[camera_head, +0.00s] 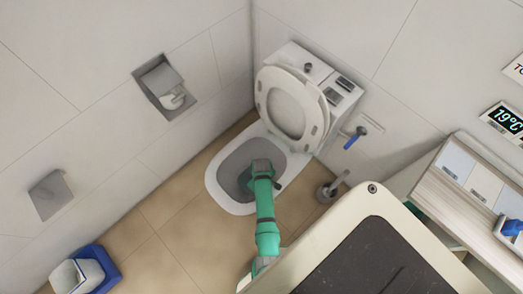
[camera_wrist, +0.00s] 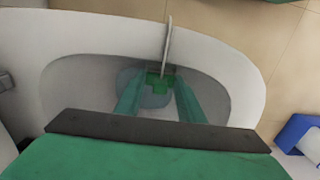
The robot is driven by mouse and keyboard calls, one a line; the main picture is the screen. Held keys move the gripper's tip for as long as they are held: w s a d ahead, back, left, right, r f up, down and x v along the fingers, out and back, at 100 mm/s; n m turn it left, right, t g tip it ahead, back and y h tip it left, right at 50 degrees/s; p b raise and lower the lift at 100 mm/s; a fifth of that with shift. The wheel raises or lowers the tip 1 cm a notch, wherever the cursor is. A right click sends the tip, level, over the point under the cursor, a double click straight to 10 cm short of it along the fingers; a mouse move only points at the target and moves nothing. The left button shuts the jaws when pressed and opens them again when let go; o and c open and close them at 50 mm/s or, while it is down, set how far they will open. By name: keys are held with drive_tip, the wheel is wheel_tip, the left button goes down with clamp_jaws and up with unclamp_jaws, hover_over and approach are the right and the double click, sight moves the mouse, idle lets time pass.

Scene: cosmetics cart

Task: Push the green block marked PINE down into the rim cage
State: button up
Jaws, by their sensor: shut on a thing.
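The green block (camera_wrist: 158,82) shows in the wrist view between my fingertips, low inside the toilet bowl; its PINE marking is not readable. My gripper (camera_wrist: 158,92) points down into the bowl and is shut on the block. A thin grey strip (camera_wrist: 168,45), apparently the rim cage's hanger, crosses the bowl rim just beyond the block. The cage body is mostly hidden, so I cannot tell whether the block sits in it. In the head view my green arm reaches over the bowl, hiding the fingertips and block.
The toilet bowl rim (camera_head: 222,198) surrounds my gripper, and the raised seat and lid (camera_head: 268,100) stand behind it. A toilet brush holder (camera_head: 328,192) is to the right. Tiled floor lies left of the bowl.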

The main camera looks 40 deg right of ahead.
drive_tip(key=shift+w+f, duration=0.2)
drive_tip(key=shift+f, duration=0.5)
drive_tip(key=shift+a+f, duration=0.2)
drive_tip(key=shift+f, duration=0.05)
drive_tip(key=o, duration=1.1)
drive_tip(key=shift+s+d, duration=0.1)
drive_tip(key=shift+d, duration=0.1)
drive_tip(key=shift+r, duration=0.1)
wheel_tip(320, 180, up, 10)
drive_tip(key=shift+r, duration=0.25)
drive_tip(key=shift+s, duration=0.1)
